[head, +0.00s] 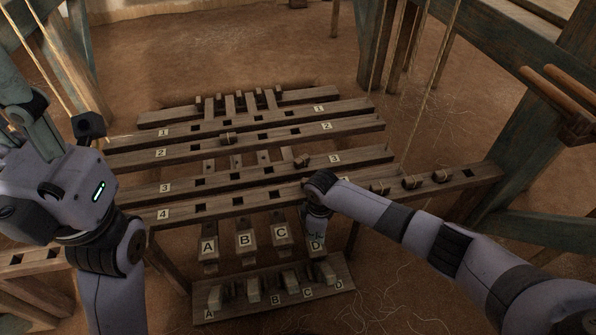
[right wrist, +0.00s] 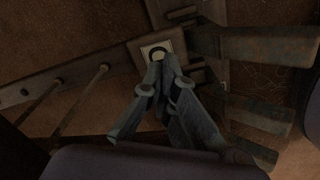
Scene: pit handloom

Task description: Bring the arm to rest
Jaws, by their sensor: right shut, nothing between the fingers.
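My right gripper (head: 316,228) is shut and empty. It reaches down at the pedal marked D (head: 318,244), at the right end of the hanging row of pedals. In the right wrist view its closed fingertips (right wrist: 161,62) lie over the lower edge of a white label (right wrist: 158,47) on a wooden block. I cannot tell whether they touch it. My right arm (head: 400,220) stretches in from the lower right, across the front beam.
Numbered wooden beams (head: 255,140) of the loom span the middle. The pedal marked A (head: 209,247) hangs left of B and C. A lower lettered board (head: 270,310) lies below. Teal posts (head: 530,110) and hanging cords (head: 432,75) stand at the right. Bare floor shows behind.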

